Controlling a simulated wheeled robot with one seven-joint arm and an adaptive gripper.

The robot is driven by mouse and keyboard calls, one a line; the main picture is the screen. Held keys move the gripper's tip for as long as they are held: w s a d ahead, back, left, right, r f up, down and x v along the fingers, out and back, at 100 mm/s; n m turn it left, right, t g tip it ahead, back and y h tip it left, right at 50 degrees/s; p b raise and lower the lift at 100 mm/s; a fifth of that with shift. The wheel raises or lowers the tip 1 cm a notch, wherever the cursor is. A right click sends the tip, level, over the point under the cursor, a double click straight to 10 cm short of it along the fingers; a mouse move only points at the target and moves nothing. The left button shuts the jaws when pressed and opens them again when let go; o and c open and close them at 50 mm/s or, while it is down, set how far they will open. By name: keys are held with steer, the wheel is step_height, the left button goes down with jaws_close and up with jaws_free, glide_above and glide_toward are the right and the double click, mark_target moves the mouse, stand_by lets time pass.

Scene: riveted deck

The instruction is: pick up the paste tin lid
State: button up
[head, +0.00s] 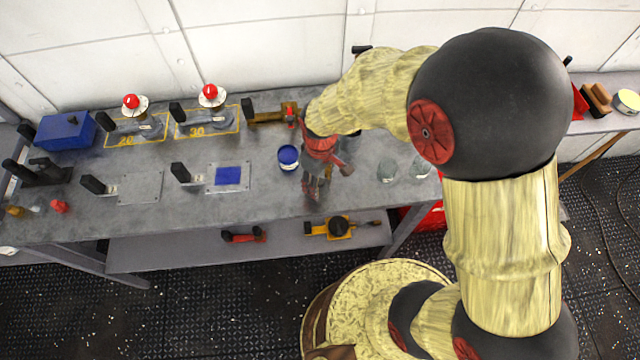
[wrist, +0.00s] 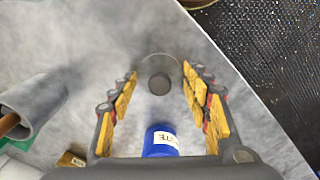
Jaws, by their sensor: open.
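The paste tin lid appears to be the pale grey disc with a dark round knob (wrist: 159,83), lying flat on the grey bench in the wrist view. It lies between and beyond my fingertips and nothing holds it. My gripper (wrist: 158,92) is open, its yellow-padded fingers either side of the lid in the picture. In the head view my gripper (head: 314,190) points down over the bench, and I cannot make out the lid there. The blue paste tin (head: 288,157) stands left of my gripper; its labelled side also shows at the bottom of the wrist view (wrist: 161,141).
A grey cylinder (wrist: 34,103) with a brown stick lies left in the wrist view. Two small grey vessels (head: 403,170) stand right of my gripper. Levers, plates and a blue box (head: 66,131) occupy the bench's left. The bench edge is close to the lid.

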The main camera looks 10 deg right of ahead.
steer(key=shift+s+f, duration=0.1)
steer(key=shift+s, duration=0.05)
steer(key=c, duration=1.1)
